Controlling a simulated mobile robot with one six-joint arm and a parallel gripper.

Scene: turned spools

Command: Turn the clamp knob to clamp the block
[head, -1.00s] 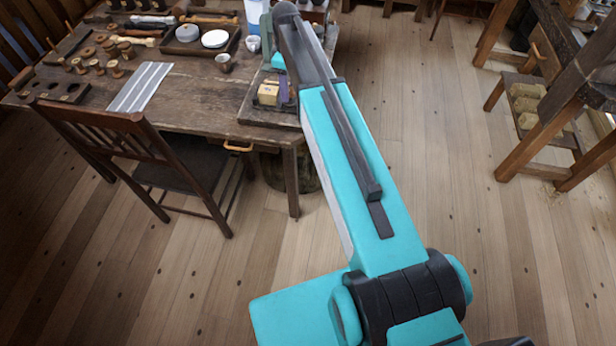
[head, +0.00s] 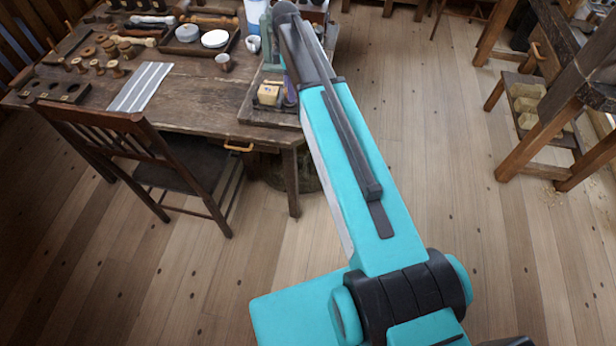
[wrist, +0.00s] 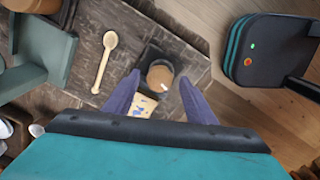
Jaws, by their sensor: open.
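The clamp knob (wrist: 160,76) is round and brown, and sits on a dark clamp body (wrist: 153,57) in the wrist view. The pale yellow block (wrist: 142,104), with blue marks, lies just below the knob in that view; it also shows at the table's right corner in the head view (head: 268,95). My gripper (wrist: 159,78) is open, with one purple finger on each side of the knob in the picture. I cannot tell whether either finger touches it.
A wooden spoon (wrist: 105,60) lies left of the clamp, and a grey-green machine part (wrist: 40,65) stands farther left. The workbench (head: 190,105) holds a cup (head: 223,62), spools and a tray. A chair (head: 125,140) stands at its front.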

